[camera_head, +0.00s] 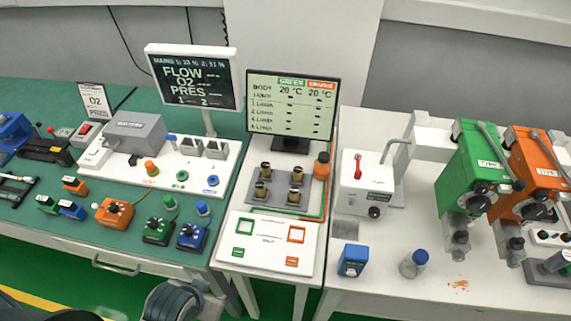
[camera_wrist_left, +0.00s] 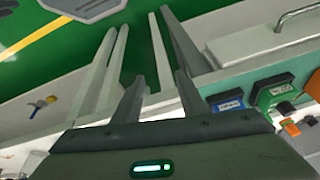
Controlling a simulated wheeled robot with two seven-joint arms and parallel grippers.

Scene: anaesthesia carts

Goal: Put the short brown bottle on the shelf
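A short orange-brown bottle (camera_head: 322,166) stands upright at the right edge of the middle table, beside the right-hand screen. Several small dark brown vials with pale caps stand on a grey rack (camera_head: 249,195) left of it; I cannot tell which of these is the task's brown bottle. No shelf is clearly recognisable. My left gripper (camera_wrist_left: 158,88) has its two fingers apart with nothing between them in the left wrist view. Its dark arm shows low in the head view, in front of the tables and away from the bottles. My right gripper is not in view.
A white panel (camera_head: 268,257) with green and orange squares lies in front of the rack. A blue box (camera_head: 353,260) and a clear blue-capped bottle (camera_head: 414,263) stand on the right table. Green and orange vaporizers (camera_head: 478,170) stand farther right. The left table holds several devices.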

